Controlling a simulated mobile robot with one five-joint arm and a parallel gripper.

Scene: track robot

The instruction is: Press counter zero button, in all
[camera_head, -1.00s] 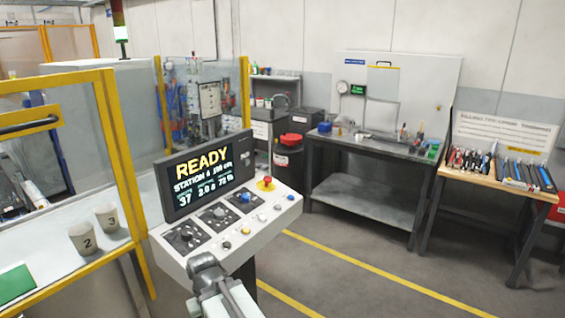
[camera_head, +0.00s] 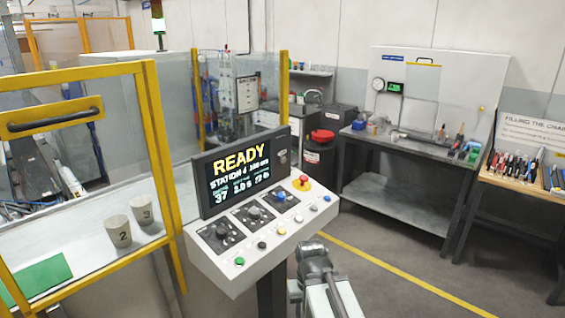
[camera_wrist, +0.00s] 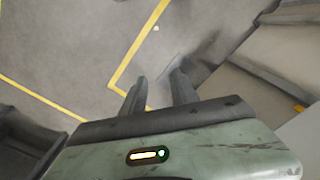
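The control console (camera_head: 215,264) stands in the middle of the head view, with a screen (camera_head: 242,172) reading READY. Its sloped panel carries several dark knob plates (camera_head: 221,233) and a front row of small buttons: green (camera_head: 239,261), black (camera_head: 262,245), yellow (camera_head: 282,231) and paler ones to the right. A red stop button (camera_head: 303,181) sits at the top right. The labels are too small to read, so I cannot tell which button is counter zero. My gripper (camera_wrist: 158,84) is open and empty, pointing at bare floor in the wrist view. My arm stands just right of the console's front edge, apparently apart from the buttons.
A yellow-framed guard (camera_head: 160,140) stands left, with numbered cups (camera_head: 118,231) and a green plate (camera_head: 40,277) behind it. A grey workbench (camera_head: 400,146) and a tool table (camera_head: 520,183) stand right. Open floor with a yellow line (camera_head: 400,277) lies between.

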